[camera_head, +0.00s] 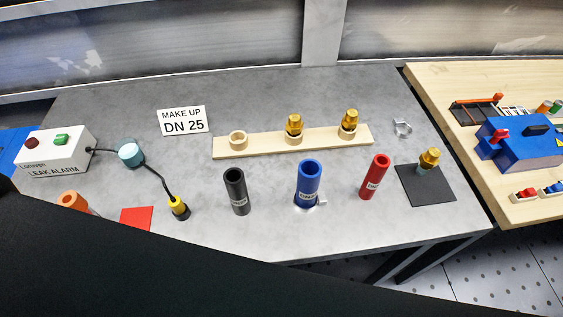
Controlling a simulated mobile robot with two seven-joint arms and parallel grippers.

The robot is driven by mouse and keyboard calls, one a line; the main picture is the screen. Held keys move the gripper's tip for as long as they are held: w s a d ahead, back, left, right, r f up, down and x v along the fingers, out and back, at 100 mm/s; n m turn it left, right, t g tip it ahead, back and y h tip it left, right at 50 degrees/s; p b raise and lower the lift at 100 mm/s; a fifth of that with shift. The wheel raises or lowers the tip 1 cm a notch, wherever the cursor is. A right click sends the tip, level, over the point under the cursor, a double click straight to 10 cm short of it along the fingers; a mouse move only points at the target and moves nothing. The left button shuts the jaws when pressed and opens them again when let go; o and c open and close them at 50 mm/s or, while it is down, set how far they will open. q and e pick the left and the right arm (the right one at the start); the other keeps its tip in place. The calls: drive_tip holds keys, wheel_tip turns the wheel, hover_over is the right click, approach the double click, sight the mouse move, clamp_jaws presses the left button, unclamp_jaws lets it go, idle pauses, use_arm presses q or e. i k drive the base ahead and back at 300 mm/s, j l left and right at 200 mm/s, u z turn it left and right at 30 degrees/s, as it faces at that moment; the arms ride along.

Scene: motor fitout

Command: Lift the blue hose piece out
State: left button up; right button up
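The blue hose piece (308,180) stands upright near the front middle of the grey table, with its open end up and a label on its side. A silvery metal piece (322,203) shows at its foot; I cannot tell whether it is a clamp around the hose or part of a holder. Nothing touches the hose from above. A large black shape, probably part of my arm, crosses the lower left and front of the view. Neither of my grippers can be seen.
A black hose (236,192) and a red hose (375,177) stand either side. Behind is a wooden rail (265,146) with brass fittings. A fitting (429,160) stands on a dark mat (424,186). A leak alarm box (55,153) with a cabled probe is left.

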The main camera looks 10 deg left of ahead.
sight(310, 170)
drive_tip(key=i+l+u, duration=0.1)
drive_tip(key=u, duration=0.7)
drive_tip(key=k+l+u, duration=0.1)
drive_tip(key=u, duration=0.3)
drive_tip(key=k+l+u, duration=0.15)
drive_tip(key=u, duration=0.25)
drive_tip(key=k+l+u, duration=0.15)
drive_tip(key=u, duration=0.2)
drive_tip(key=k+l+u, duration=0.2)
drive_tip(key=k, duration=0.3)
drive_tip(key=k+l+u, duration=0.15)
drive_tip(key=k, duration=0.35)
drive_tip(key=i, duration=0.5)
